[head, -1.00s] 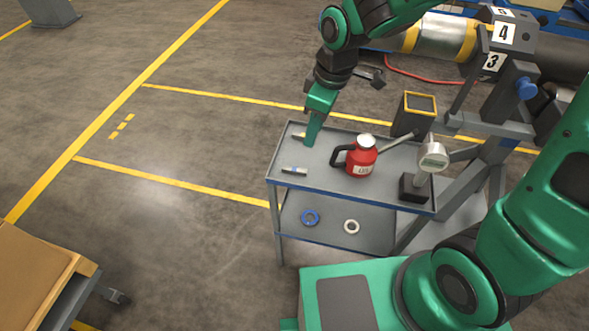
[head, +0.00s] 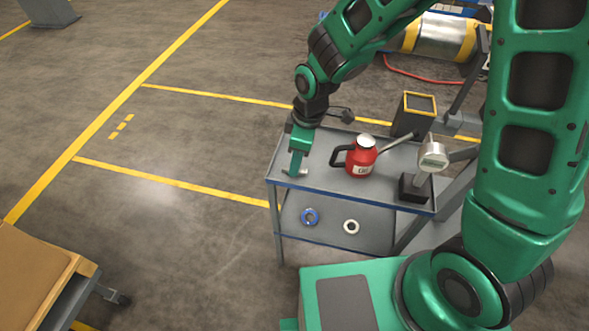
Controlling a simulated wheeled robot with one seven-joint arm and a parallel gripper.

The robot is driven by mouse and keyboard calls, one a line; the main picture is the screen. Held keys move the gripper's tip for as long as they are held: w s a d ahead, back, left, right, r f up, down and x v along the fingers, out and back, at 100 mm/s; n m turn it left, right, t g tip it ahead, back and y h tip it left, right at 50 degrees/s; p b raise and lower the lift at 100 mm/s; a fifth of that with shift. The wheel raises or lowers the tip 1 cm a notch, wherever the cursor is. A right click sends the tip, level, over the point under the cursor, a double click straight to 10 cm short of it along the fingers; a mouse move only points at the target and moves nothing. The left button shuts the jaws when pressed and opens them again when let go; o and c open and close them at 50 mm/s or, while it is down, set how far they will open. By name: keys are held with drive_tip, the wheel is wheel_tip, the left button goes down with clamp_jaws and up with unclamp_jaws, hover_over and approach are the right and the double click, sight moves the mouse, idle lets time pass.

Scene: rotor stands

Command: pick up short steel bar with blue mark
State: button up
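The short steel bar (head: 304,172) lies on the top shelf of the grey cart, near its front left corner. Only its ends show; its middle, with the blue mark, is hidden behind my gripper. My gripper (head: 295,172) points down over the bar, with its fingertips at the height of the bar. I see the gripper from the side, so I cannot tell whether its fingers are open or shut on the bar.
On the cart's top shelf (head: 330,185), a red oil can (head: 361,158) stands right of my gripper.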

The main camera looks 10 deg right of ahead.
drive_tip(key=shift+a+f, duration=0.15)
drive_tip(key=shift+f, duration=1.05)
drive_tip(key=shift+c, duration=0.3)
clamp_jaws()
drive_tip(key=shift+r, duration=0.2)
